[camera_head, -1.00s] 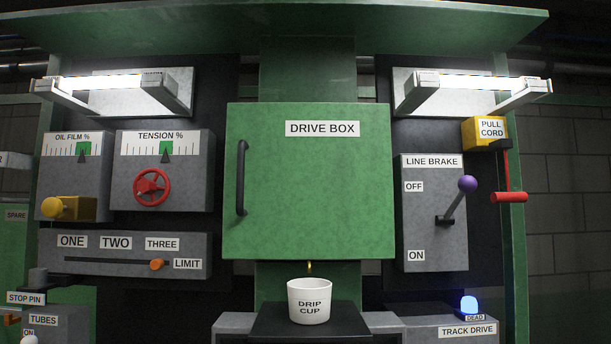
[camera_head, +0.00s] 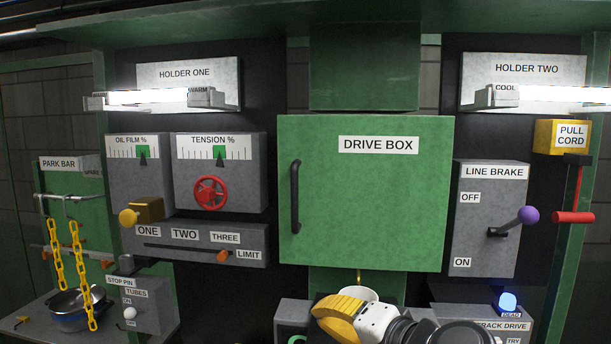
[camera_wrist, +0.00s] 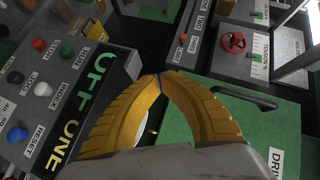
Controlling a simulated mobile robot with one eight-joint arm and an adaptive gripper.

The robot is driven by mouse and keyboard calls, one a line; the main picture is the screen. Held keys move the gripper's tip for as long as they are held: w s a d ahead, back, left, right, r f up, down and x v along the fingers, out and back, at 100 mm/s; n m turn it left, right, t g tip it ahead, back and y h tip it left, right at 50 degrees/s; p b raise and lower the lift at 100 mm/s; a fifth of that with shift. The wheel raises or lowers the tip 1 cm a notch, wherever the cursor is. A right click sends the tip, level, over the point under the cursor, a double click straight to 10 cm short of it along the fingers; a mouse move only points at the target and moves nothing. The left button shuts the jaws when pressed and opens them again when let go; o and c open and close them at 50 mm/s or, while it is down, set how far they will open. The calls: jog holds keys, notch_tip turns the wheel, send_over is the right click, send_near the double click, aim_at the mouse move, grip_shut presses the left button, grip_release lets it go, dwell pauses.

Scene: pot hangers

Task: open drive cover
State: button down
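The green drive cover (camera_head: 380,205), labelled DRIVE BOX, is shut on the front of its box. Its dark vertical bar handle (camera_head: 295,197) is on the cover's left side. My gripper (camera_head: 336,318) has yellow fingers and is low in front, below the cover and apart from the handle. In the wrist view the fingertips (camera_wrist: 158,76) meet, with nothing held between them. There the handle (camera_wrist: 245,97) shows right of the fingers, and the cover (camera_wrist: 280,118) fills the lower right, partly hidden by my gripper.
The white drip cup (camera_head: 360,293) stands under the box, mostly hidden behind my gripper. The line brake lever (camera_head: 515,221) juts out at the right. The red tension wheel (camera_head: 210,192) and orange limit slider (camera_head: 222,256) are left of the cover. Space before the cover is clear.

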jog(key=w+d+r+m+t+p, duration=0.1)
jog(key=w+r+m+t+p, duration=0.2)
jog(key=r, duration=0.5)
jog(key=w+d+r+m+p, duration=0.1)
jog(key=w+r+m+p, duration=0.15)
jog(key=r+p, duration=0.45)
jog(key=r+x, duration=0.2)
jog(key=x, duration=0.8)
jog(key=shift+w+b, duration=0.2)
jog(key=shift+b, duration=0.25)
jog(key=shift+s+d, duration=0.1)
jog(key=shift+d, duration=0.05)
